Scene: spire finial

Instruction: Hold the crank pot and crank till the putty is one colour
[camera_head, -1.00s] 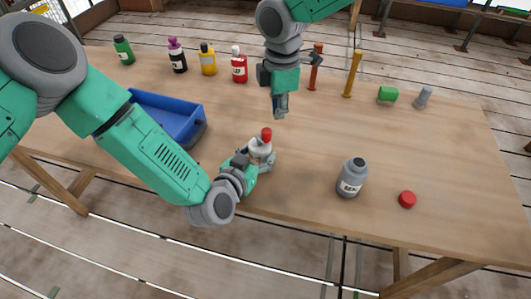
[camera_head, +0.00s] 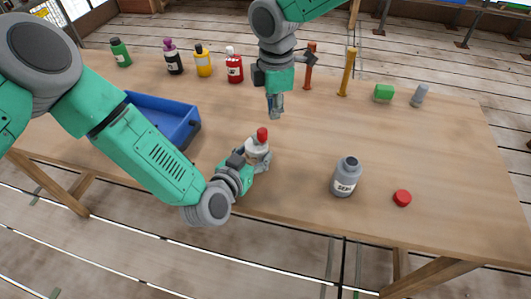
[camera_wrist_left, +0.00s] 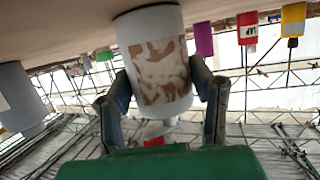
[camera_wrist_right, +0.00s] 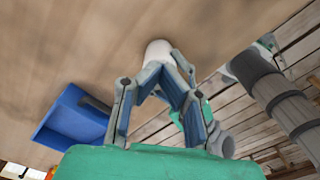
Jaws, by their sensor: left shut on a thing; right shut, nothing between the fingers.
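The crank pot (camera_head: 257,148) stands near the front edge of the table, white with a red knob (camera_head: 262,134) on top. My left gripper (camera_head: 253,161) is shut around its body. In the left wrist view the pot (camera_wrist_left: 158,22) fills the space between the fingers (camera_wrist_left: 160,82). Its window (camera_wrist_left: 160,70) shows putty in mottled brown and pale patches. My right gripper (camera_head: 275,114) is shut and empty, above the table behind the pot and apart from it. In the right wrist view the fingers (camera_wrist_right: 166,66) partly cover the white pot (camera_wrist_right: 157,48).
A blue bin (camera_head: 170,120) is left of the pot, partly behind my left arm. A grey bottle (camera_head: 346,178) and a red cap (camera_head: 402,198) are to the right. Several coloured bottles (camera_head: 203,62) and upright posts (camera_head: 347,72) line the back. The table's middle is clear.

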